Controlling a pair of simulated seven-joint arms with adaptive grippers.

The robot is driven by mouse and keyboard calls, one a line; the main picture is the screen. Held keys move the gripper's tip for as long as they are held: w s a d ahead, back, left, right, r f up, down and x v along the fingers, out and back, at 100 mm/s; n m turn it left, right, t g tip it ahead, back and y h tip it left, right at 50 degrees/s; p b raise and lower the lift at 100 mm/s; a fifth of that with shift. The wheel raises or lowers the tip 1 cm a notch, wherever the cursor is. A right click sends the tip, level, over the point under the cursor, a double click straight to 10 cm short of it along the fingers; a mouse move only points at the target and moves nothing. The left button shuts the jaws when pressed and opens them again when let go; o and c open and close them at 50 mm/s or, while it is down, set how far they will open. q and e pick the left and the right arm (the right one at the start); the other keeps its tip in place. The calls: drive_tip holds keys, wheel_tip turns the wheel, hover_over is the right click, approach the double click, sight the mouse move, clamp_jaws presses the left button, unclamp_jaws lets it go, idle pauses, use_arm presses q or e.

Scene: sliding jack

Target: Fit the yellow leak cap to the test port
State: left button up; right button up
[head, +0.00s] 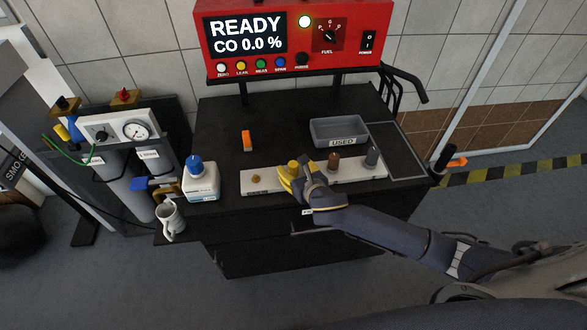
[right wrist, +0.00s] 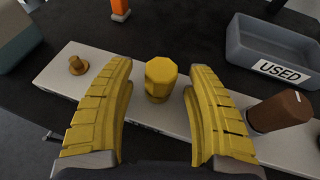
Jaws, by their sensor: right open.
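The yellow cap (head: 293,166), faceted with a rounded top, stands upright on the pale strip (head: 225,184) on the black cart top. My right gripper (head: 290,180) is open around it. In the right wrist view the yellow cap (right wrist: 161,78) sits between the two spread yellow fingers (right wrist: 160,68), with a gap on each side. A small brass fitting (right wrist: 78,65) stands on the strip to the left of the cap. It also shows in the head view (head: 256,178). I cannot tell for sure which part is the test port. My left gripper is not in view.
A brown cap (head: 334,162) and a grey cap (head: 371,158) stand right of the yellow cap. Behind are a grey USED tray (head: 340,131) and an orange item (head: 247,140). A blue-capped bottle (head: 200,182) stands left. The red analyzer (head: 291,60) reads READY.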

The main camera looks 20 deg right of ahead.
drive_tip(key=v, duration=1.1)
drive_tip(key=shift+s, duration=0.3)
drive_tip(key=shift+d+r, duration=0.1)
